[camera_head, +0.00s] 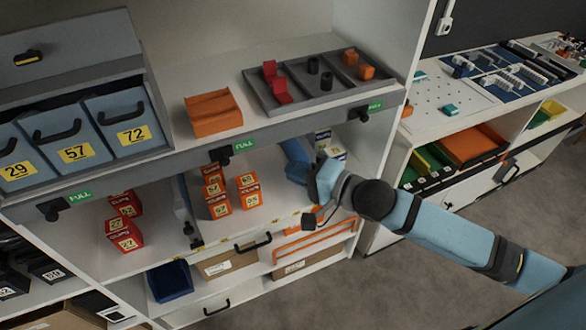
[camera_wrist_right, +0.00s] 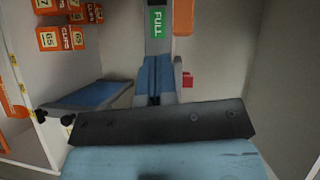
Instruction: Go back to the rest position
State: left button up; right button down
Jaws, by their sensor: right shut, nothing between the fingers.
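My right arm comes in from the right in the head view. Its gripper (camera_head: 292,150) reaches into the right compartment of the shelf (camera_head: 275,185), under the upper board. It is shut and empty. In the right wrist view the blue gripper (camera_wrist_right: 155,82) points away from the camera, beyond the dark bar and the blue link of my own arm. In the head view the fingertips are partly hidden under the upper board's edge. My left gripper is in neither view.
Orange cartons (camera_head: 248,190) stand left of the gripper; white-and-dark boxes (camera_head: 335,153) stand close on its right. A green FULL label (camera_wrist_right: 157,22) is on the shelf edge. Red cartons (camera_head: 125,235) stand further left. A grey tray (camera_head: 318,85) is above. Open floor lies at lower right.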

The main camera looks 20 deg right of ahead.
dwell(0.3)
jog(key=s+d+f+n+g+h+p, duration=0.1)
jog(key=s+f+n+h, duration=0.2)
jog(key=s+f+n, duration=0.3)
jog(key=s+f+n+g+h+p, duration=0.1)
jog(key=s+f+n+h, duration=0.3)
jog(key=s+f, duration=0.6)
notch_tip(320, 180, down, 6)
jog(key=shift+s+d+f+n+p, duration=0.15)
jog(key=shift+d+n+p, duration=0.2)
jog(key=shift+n+p, duration=0.65)
